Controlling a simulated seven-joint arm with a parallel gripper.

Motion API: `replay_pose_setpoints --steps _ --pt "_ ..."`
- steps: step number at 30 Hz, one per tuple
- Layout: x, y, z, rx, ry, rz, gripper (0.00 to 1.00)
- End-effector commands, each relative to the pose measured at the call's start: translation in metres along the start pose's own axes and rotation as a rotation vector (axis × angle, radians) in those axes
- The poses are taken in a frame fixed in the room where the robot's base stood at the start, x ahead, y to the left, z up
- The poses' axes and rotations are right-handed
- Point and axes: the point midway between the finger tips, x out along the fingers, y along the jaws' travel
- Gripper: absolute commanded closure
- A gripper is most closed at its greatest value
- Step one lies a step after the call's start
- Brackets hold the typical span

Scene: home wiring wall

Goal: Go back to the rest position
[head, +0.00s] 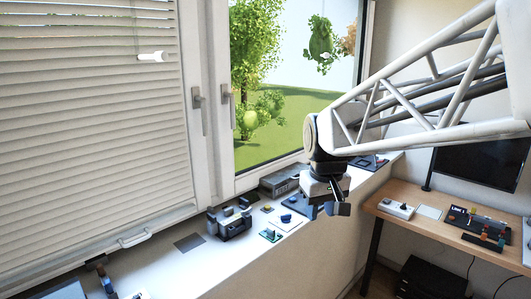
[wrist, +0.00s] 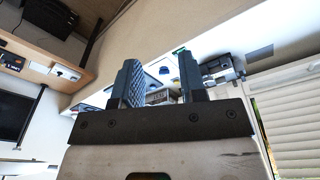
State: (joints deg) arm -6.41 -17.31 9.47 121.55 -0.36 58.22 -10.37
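My gripper (head: 329,209) hangs in front of the windowsill (head: 258,250) in the head view, at the end of my arm coming in from the right. In the wrist view its two dark fingers (wrist: 160,72) stand apart with nothing held between them. The gap shows only background: part of the sill and small items on it. The gripper appears clear of the sill, though its exact height above it is hard to tell.
On the sill are a dark grey device (head: 232,222), a grey box (head: 282,181) and several small parts. A wooden desk (head: 440,232) with a monitor (head: 483,152) stands at the right. The window handle (head: 198,100) and blind (head: 90,120) are at the left.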

Motion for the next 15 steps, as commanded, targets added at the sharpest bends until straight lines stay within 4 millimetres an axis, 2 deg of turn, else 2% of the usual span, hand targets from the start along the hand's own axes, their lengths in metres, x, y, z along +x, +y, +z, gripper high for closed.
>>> replay_pose_setpoints --steps 1,3,15 --pt "-0.001 0.001 0.017 0.019 0.007 0.003 0.62" --pt "-0.001 0.002 0.037 0.046 0.014 0.006 0.62" --pt "0.011 0.001 0.153 0.199 0.057 0.022 0.62"
